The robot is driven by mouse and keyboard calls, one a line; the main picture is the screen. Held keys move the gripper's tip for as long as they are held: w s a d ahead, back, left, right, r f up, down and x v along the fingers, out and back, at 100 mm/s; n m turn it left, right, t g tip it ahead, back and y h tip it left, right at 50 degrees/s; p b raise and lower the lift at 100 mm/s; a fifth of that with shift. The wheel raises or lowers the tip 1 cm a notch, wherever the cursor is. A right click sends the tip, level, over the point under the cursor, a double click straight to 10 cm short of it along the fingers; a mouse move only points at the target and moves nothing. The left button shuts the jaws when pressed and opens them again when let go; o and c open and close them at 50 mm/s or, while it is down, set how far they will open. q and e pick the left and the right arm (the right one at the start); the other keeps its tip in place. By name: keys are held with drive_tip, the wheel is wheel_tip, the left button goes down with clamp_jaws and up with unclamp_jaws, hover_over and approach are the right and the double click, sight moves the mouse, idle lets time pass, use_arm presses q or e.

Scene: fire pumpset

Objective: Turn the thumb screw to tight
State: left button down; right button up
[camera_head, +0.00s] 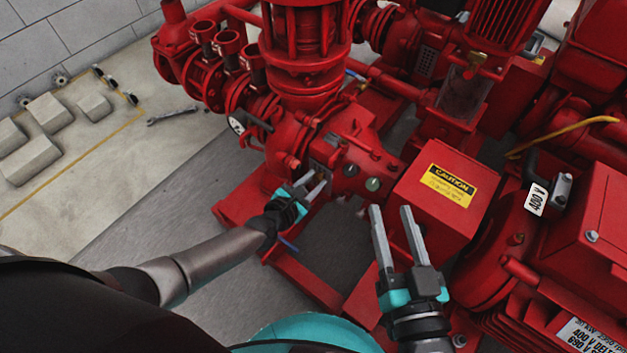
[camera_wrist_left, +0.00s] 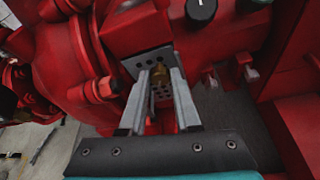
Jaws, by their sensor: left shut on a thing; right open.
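The thumb screw (camera_wrist_left: 158,74) is a small brass-coloured piece in front of a grey perforated plate (camera_wrist_left: 150,58) on the red pump, seen in the left wrist view. My left gripper (camera_wrist_left: 161,73) has its two fingertips on either side of it and is shut on it. In the head view my left gripper (camera_head: 316,178) reaches in beside the pump housing, and the screw cannot be made out there. My right gripper (camera_head: 393,212) is open and empty, in front of the red box with the yellow caution label (camera_head: 447,186).
The red pump body (camera_head: 308,45) and pipes fill the back. A red motor housing (camera_head: 590,235) stands close on the right. A red base frame (camera_head: 305,278) runs below my left gripper.

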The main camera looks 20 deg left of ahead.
idle(0.3)
use_arm(q)
drive_tip(key=shift+d+f+m+t+y, duration=0.1)
drive_tip(key=shift+m+t+y, duration=0.25)
drive_tip(key=shift+m, duration=0.35)
drive_tip(key=m, duration=0.1)
drive_tip(key=m+t+y, duration=0.1)
drive_tip(key=shift+s+d+f+m+y, duration=0.1)
drive_tip(key=shift+m+y, duration=0.15)
drive_tip(key=shift+m, duration=0.45)
drive_tip(key=shift+t+y, duration=0.25)
drive_tip(key=shift+y, duration=0.05)
drive_tip(key=c, duration=0.6)
unclamp_jaws()
